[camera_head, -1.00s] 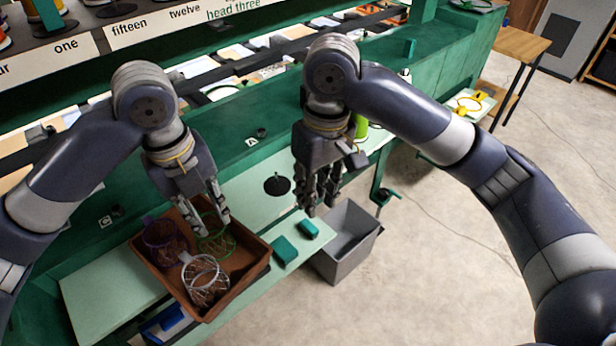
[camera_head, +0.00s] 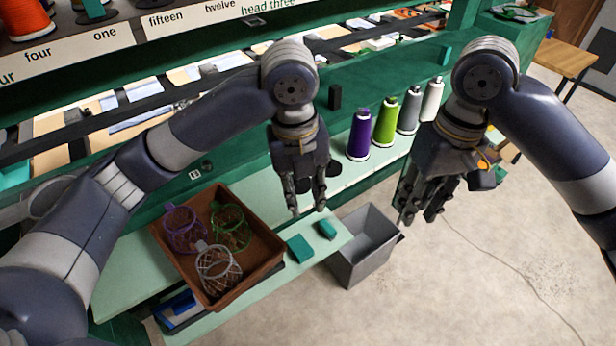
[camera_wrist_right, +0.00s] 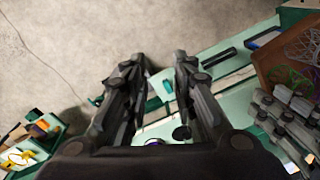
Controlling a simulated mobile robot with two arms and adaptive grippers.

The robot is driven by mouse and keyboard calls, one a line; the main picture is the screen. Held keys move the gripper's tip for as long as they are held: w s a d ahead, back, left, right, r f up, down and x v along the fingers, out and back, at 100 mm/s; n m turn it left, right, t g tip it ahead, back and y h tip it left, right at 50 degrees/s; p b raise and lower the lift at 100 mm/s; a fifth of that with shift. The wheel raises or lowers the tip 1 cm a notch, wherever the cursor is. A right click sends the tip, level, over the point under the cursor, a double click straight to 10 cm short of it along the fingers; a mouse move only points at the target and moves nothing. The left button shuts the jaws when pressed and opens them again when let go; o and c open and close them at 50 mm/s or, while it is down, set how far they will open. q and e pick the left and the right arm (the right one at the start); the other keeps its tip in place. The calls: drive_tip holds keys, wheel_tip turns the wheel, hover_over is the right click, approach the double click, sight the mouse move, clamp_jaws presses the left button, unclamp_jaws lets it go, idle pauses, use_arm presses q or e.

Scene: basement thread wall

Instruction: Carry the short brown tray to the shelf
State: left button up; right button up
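The short brown tray (camera_head: 262,275) sits on the pale green work surface at the left in the head view, with a purple, a green and a white wire basket in it. Its edge also shows at the right of the right wrist view (camera_wrist_right: 268,62). My left gripper (camera_head: 307,208) is open and empty, above and to the right of the tray, apart from it. My right gripper (camera_head: 420,218) is open and empty, farther right, past the grey bin. In the right wrist view its fingers (camera_wrist_right: 160,70) stand apart with nothing between them.
Purple, green, grey and white thread cones (camera_head: 384,120) stand on the green ledge behind the grippers. Two small teal blocks (camera_head: 300,249) lie right of the tray. A grey bin (camera_head: 366,262) stands beside the pale surface (camera_head: 130,268). Labelled shelf edging (camera_head: 125,38) runs along the back.

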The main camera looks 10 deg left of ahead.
wheel_tip(320, 180, up, 10)
drive_tip(key=shift+w+f, duration=0.15)
drive_tip(key=shift+w, duration=0.1)
drive_tip(key=shift+a, duration=0.1)
idle(0.5)
